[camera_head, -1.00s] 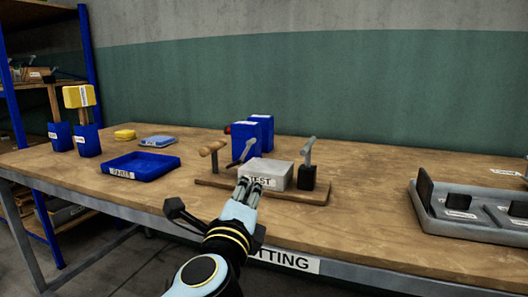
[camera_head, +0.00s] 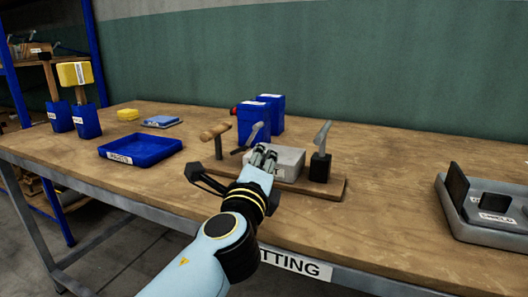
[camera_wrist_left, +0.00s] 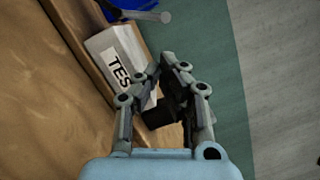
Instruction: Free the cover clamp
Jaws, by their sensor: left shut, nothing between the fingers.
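Which one is the cover clamp is not marked. My left gripper (camera_head: 264,153) is shut and empty in front of the TEST block, hiding part of its label. The left wrist view shows the gripper (camera_wrist_left: 168,66) over the block (camera_wrist_left: 112,62), black base partly behind the fingers. My right gripper is out of view.
Two blue boxes (camera_head: 262,116) stand behind the board. A blue tray (camera_head: 141,152) lies at the left, with a yellow piece (camera_head: 127,114) behind it. A grey tray (camera_head: 470,224) with black parts is at the right. Bench between board and grey tray is clear.

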